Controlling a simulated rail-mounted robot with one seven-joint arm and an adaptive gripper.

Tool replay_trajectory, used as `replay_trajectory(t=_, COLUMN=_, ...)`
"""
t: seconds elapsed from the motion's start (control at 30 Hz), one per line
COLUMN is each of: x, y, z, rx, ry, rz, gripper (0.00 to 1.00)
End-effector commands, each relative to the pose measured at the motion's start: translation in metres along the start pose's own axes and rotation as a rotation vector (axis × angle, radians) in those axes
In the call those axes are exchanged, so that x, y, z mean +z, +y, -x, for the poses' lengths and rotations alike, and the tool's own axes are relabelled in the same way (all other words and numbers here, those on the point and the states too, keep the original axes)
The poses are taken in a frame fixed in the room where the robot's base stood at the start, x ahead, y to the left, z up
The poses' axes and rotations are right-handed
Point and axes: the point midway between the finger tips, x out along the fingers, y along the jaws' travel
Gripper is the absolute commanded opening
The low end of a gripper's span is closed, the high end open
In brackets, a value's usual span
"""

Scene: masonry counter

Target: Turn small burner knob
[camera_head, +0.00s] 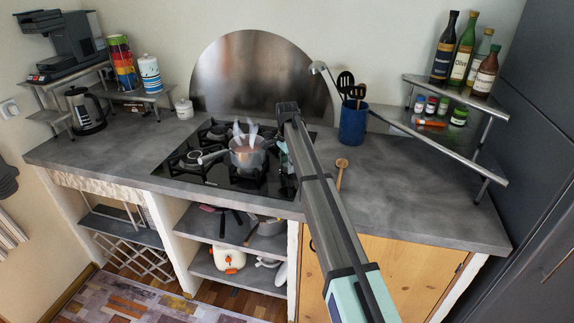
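The black glass cooktop (192,172) with several burners is set into the grey counter. A steel saucepan (247,160) with pale steam or flames above it stands on a burner, its handle pointing left. The small burner knob cannot be made out; the cooktop's right side is partly behind my arm. My arm reaches from the lower right up over the cooktop's right part. What shows of my gripper (284,160) is small, just right of the saucepan and mostly hidden by the arm. Its fingers and any contact with a knob cannot be told.
A wooden spoon (341,172) lies right of my arm. A blue utensil holder (353,125) stands behind it. A tiered shelf (470,96) with bottles and jars is at right. A kettle (85,112) stands at left. The counter is clear left of the cooktop and at front right.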

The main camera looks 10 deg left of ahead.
Motion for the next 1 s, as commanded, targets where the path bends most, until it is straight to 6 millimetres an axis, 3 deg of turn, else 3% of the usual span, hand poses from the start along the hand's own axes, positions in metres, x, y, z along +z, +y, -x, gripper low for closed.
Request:
replay_trajectory(t=0.27, x=0.0, y=-0.001, z=0.013, rx=-0.002, ry=0.001, rz=0.001, gripper=0.48)
replay_trajectory(t=0.7, x=0.0, y=-0.001, z=0.092, rx=-0.001, ry=0.0, rz=0.0, gripper=0.48)
replay_trajectory(t=1.0, x=0.0, y=0.0, z=0.119, rx=0.0, ry=0.0, rz=0.0, gripper=0.48)
